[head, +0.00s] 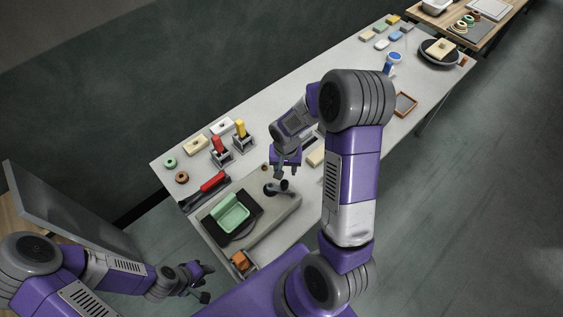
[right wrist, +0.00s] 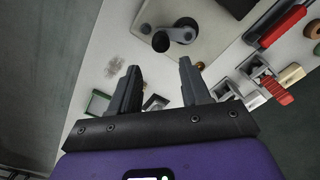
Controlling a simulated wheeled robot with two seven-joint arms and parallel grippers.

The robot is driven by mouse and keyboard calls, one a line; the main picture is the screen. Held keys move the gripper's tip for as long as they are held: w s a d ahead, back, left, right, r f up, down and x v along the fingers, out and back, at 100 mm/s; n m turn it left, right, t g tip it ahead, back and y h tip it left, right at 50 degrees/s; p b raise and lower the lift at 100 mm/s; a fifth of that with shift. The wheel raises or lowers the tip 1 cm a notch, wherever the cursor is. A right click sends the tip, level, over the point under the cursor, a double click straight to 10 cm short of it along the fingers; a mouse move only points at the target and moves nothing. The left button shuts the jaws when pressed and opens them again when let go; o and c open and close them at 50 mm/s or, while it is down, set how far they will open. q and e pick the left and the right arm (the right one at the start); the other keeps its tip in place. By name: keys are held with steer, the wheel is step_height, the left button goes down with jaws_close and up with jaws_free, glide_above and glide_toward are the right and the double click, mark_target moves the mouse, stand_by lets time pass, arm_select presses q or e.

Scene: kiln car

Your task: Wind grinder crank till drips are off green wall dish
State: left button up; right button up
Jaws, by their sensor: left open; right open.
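The green wall dish (head: 231,213) sits on a black plate on the grinder's pale grey body (head: 262,232). Any drips on it are too small to tell. The crank (head: 276,187), with a dark knob, is at the grinder's far right end; it also shows in the right wrist view (right wrist: 176,34). My right gripper (head: 284,173) is open and empty, apart from the crank and just beyond it in the head view. In the right wrist view, the crank's knob lies just past my right fingertips (right wrist: 159,64). My left gripper (head: 204,282) is open and empty, off the table's near left side.
A red-handled tool (head: 208,187) lies left of the grinder. Holders with red and yellow handles (head: 239,129) stand behind. An orange-brown block (head: 240,261) sits at the near edge. A wood-framed tray (head: 404,104) lies further right. A grey panel (head: 65,205) stands at left.

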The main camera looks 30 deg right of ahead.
mark_target(285, 182)
steer(key=shift+f, duration=0.4)
step_height(285, 182, down, 2)
steer(key=shift+w+f+b, duration=0.1)
steer(key=shift+f+b, duration=0.15)
steer(key=shift+b, duration=0.75)
steer(key=shift+f+b, duration=1.5)
steer(key=shift+f, duration=0.95)
steer(key=shift+f+b, duration=0.15)
steer(key=shift+b, duration=0.2)
steer(key=shift+c, duration=0.2)
